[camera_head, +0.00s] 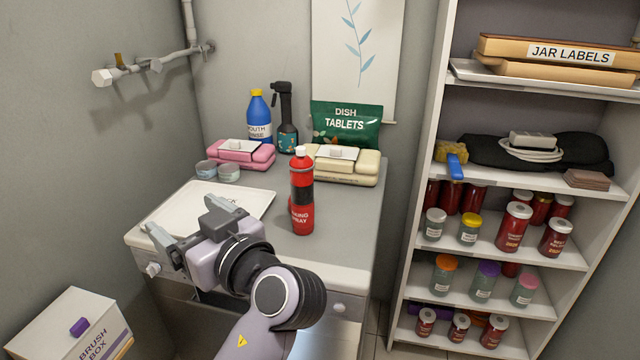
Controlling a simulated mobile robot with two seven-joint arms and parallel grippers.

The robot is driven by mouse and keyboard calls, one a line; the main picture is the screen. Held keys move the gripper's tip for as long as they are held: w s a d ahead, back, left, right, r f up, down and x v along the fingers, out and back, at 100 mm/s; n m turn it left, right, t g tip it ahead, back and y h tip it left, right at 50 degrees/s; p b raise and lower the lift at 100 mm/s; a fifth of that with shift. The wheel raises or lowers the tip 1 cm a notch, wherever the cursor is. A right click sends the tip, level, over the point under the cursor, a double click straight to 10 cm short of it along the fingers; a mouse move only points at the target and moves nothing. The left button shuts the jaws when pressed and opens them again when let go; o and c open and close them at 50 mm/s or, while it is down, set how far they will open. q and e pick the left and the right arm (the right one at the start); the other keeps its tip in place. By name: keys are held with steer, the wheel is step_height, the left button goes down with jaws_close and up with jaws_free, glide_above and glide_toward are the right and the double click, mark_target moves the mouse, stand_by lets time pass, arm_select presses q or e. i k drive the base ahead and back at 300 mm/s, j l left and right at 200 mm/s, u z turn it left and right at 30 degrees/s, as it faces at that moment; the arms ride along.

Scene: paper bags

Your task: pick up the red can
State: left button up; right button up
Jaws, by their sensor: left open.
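My left gripper (184,224) is open and empty, over the front part of the white tray (232,193). It is to the left of the can and apart from it. My right gripper is not in view.
Behind the can are wipe packs (342,165), a green dish tablets bag (346,125), a blue mouth rinse bottle (258,118) and a black spray bottle (284,112). A shelf (412,235) with several red jars stands right. A brush box (68,328) is lower left.

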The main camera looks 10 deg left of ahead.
mark_target(301, 168)
steer(key=i+l, duration=0.7)
steer(key=i, duration=0.15)
